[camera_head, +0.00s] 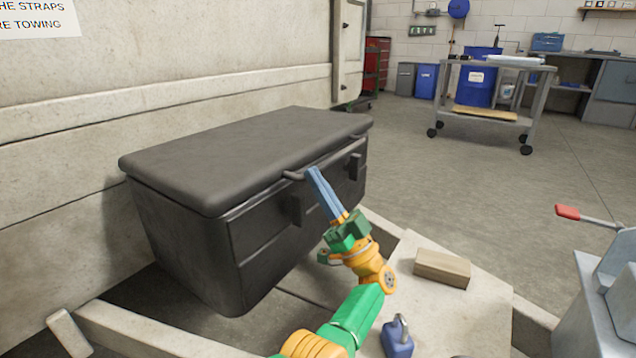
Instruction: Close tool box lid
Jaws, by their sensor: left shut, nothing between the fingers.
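The tool box (185,240) is a large black box against the pale wall, in the left half of the head view. Its black lid (240,155) lies flat over the box, and I see no clear gap along the front edge. A handle bar runs along the lid's front edge. My left gripper (313,177) has blue fingers pointing up at the lid's front edge beside the handle. Its fingers are shut with nothing visible between them. Whether they touch the lid or handle I cannot tell. My right gripper is not in view.
A red-handled lever (568,212) juts in at the right. A wheeled cart (495,95) stands farther back on open floor.

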